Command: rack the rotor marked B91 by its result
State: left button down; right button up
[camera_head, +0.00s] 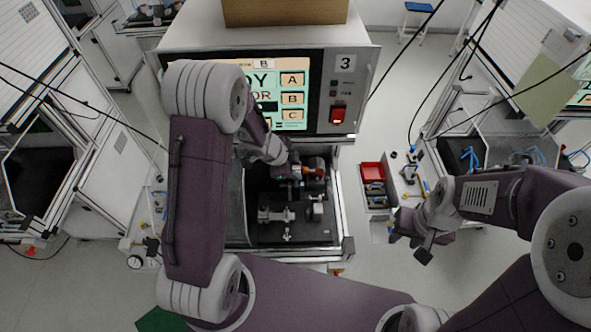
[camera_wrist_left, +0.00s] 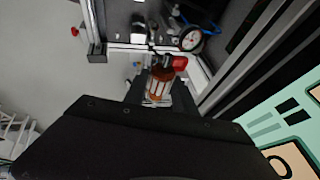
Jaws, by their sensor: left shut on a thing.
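My left gripper (camera_head: 300,172) reaches over the open bay below the screen. It is shut on a small copper-brown rotor with pale stripes (camera_wrist_left: 160,85), seen end-on past the gripper body in the left wrist view. In the head view only a small orange-red part of the rotor (camera_head: 316,172) shows. I cannot read any mark on it. The test fixture (camera_head: 276,215) sits in the dark bay below the gripper. My right gripper (camera_head: 412,242) hangs in the air right of the bay; its finger opening is unclear.
The tester's screen (camera_head: 292,68) shows buttons A, B and C, partly hidden by my left arm. Beside it are a "3" label and a red switch (camera_head: 338,114). A red bin (camera_head: 372,171) with dark compartments stands right of the bay. More benches stand on both sides.

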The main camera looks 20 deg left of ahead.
aim_at(296, 168)
pick_arm(q)
notch_tip(296, 168, up, 3)
jog(key=p, duration=0.3)
jog(key=shift+r, duration=0.15)
jog(key=shift+w+r+b, duration=0.1)
jog(key=shift+r+b, duration=0.2)
jog(key=shift+b, duration=0.15)
jog(key=shift+r, duration=0.6)
